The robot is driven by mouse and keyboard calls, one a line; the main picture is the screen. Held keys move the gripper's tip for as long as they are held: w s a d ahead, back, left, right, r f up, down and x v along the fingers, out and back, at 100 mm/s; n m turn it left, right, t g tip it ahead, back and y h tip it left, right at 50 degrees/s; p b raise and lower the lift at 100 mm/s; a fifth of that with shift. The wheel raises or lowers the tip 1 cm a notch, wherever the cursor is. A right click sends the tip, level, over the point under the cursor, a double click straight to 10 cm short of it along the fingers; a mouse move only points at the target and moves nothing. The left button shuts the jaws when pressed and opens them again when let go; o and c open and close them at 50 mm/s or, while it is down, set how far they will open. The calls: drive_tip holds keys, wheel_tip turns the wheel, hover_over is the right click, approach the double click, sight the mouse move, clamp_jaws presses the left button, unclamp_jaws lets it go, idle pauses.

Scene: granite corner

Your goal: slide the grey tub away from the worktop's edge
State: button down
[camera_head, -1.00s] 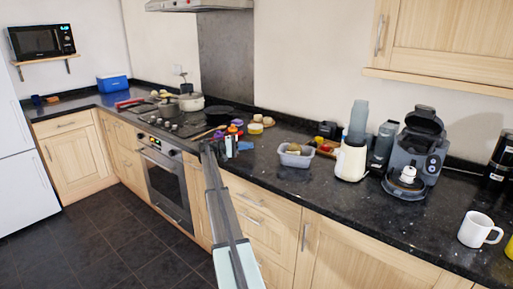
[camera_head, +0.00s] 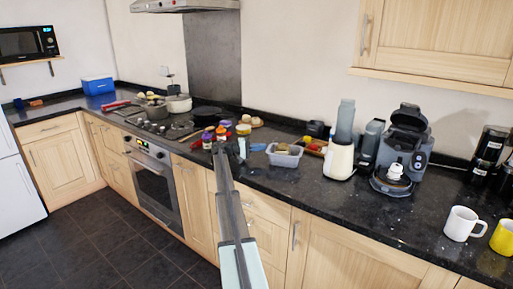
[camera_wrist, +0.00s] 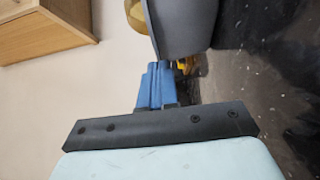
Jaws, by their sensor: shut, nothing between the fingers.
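The grey tub (camera_head: 286,160) stands upright on the dark worktop, left of the cream kettle-like appliance, with a tan and dark item in it. In the wrist view the tub (camera_wrist: 184,28) fills the top middle, with something yellow-brown at its rim. My gripper (camera_head: 261,147) reaches in from the left at the tub's left side. Its blue fingers (camera_wrist: 156,72) are shut together with nothing between them, and their tips are close to the tub's wall. I cannot tell whether they touch it.
The cream appliance (camera_head: 339,160) and a dark coffee machine (camera_head: 402,155) stand to the right. Several small jars (camera_head: 221,131) stand left of my gripper. A board with red and yellow items (camera_head: 314,146) lies behind the tub. The worktop (camera_head: 300,184) in front is clear.

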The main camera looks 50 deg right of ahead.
idle(0.3)
drive_tip(key=shift+s, duration=1.1)
drive_tip(key=shift+w, duration=0.1)
drive_tip(key=shift+w, duration=0.3)
drive_tip(key=w, duration=0.4)
drive_tip(key=v, duration=0.9)
drive_tip(key=shift+a, duration=0.4)
